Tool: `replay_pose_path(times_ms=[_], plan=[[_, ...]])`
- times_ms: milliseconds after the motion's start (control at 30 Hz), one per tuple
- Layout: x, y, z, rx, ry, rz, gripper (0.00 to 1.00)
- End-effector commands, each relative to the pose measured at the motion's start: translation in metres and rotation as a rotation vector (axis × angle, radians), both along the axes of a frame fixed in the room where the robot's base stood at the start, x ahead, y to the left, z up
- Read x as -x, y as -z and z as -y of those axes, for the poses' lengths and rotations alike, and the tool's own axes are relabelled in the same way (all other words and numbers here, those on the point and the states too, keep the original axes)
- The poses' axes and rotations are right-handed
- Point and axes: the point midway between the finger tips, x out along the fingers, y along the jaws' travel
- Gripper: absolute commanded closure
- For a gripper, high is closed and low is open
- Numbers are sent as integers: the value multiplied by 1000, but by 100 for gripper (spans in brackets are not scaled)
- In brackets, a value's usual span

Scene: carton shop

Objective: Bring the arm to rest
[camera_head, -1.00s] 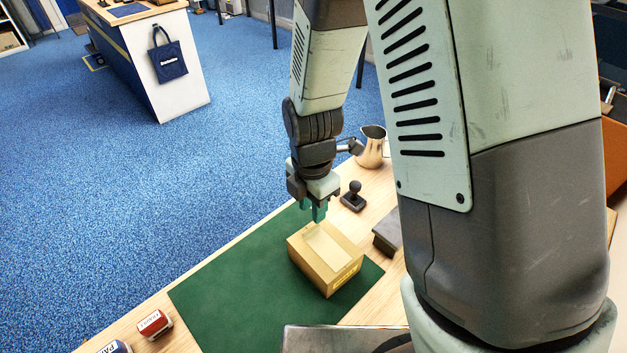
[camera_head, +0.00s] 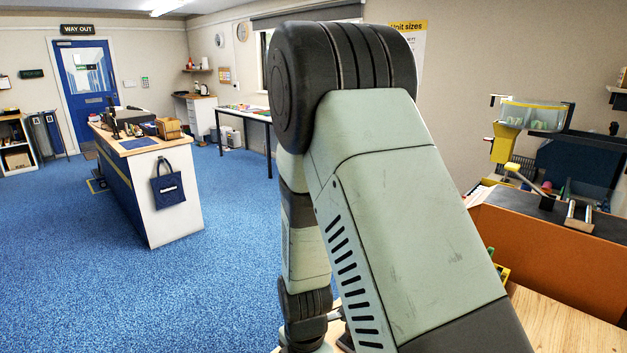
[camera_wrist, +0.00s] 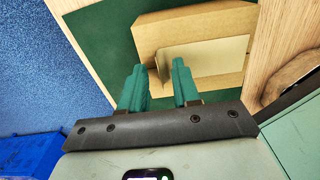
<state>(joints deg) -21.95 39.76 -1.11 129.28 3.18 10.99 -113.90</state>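My gripper (camera_wrist: 161,82) shows in the wrist view with two teal fingers standing apart and nothing between them. It is open. Beyond the fingertips a brown cardboard carton (camera_wrist: 225,26) sits on a dark green mat (camera_wrist: 104,35), with a paler panel on its near part. The carton appears apart from the fingers. In the head view my arm fills the middle, and its far links hang down to the bottom edge. The gripper, carton and mat are out of that view.
A counter (camera_head: 174,193) with a hanging navy bag (camera_head: 168,184) stands left on open blue carpet (camera_head: 90,270). An orange-brown panelled bench (camera_head: 550,260) stands right, behind a wooden top (camera_head: 555,325). In the wrist view a blue object (camera_wrist: 25,155) lies lower left.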

Motion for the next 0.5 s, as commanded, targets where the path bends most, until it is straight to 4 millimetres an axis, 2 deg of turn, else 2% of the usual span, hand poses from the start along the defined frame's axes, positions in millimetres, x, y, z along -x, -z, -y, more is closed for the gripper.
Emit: replay_pose_path(times_ms=[433,500], plan=[[-1,-61,0,-2,1,5,69],[1,-44,0,2,0,-5,69]])
